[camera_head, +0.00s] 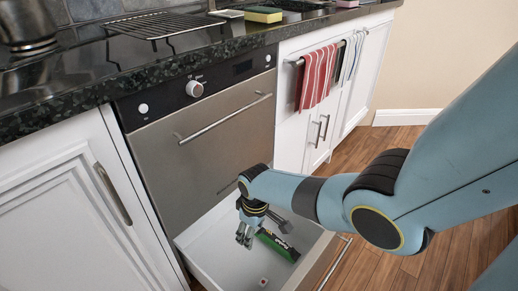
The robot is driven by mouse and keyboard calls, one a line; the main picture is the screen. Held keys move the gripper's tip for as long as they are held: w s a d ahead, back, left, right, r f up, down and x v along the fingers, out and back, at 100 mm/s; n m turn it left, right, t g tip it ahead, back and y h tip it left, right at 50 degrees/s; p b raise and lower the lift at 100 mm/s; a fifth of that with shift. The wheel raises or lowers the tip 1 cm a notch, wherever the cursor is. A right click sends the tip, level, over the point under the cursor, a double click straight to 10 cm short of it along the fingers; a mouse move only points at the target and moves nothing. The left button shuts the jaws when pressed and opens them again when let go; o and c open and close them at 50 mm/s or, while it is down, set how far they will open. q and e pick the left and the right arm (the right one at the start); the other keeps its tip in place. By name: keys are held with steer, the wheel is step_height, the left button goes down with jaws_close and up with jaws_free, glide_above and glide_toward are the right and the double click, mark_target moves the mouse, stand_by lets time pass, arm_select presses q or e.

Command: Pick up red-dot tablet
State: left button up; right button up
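A small white piece with a red mark (263,282), which looks like the red-dot tablet, lies on the floor of the open white drawer (208,250) near the bottom of the picture. My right gripper (244,239) points down into the drawer, above and left of this piece and apart from it. The fingers are small and seen close together, so their opening is unclear. My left gripper is out of view.
A green and black box (277,244) lies in the drawer beside my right gripper. A dark grey piece (284,226) shows by it, unclear what. The oven front (205,150) and stone counter (150,75) stand behind. Wooden floor (440,255) is clear at right.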

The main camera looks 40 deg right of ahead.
steer(key=s+f+g+b, duration=0.1)
steer(key=s+f+b, duration=0.3)
steer(key=f+b, duration=0.8)
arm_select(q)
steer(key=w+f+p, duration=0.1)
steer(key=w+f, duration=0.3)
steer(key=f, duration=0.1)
arm_select(e)
steer(key=b, duration=0.3)
glide_above(262, 282)
step_height(262, 282, down, 8)
steer(key=shift+w+f, duration=0.1)
steer(key=shift+f, duration=0.05)
step_height(262, 282, down, 5)
steer(key=b, duration=0.4)
steer(key=shift+f, duration=0.2)
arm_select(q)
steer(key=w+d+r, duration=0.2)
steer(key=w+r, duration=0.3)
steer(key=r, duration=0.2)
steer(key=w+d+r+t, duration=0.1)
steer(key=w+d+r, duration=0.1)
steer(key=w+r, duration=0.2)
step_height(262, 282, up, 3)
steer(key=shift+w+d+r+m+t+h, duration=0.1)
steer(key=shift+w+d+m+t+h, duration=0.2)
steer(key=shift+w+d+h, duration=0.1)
arm_select(e)
steer(key=shift+c, duration=0.4)
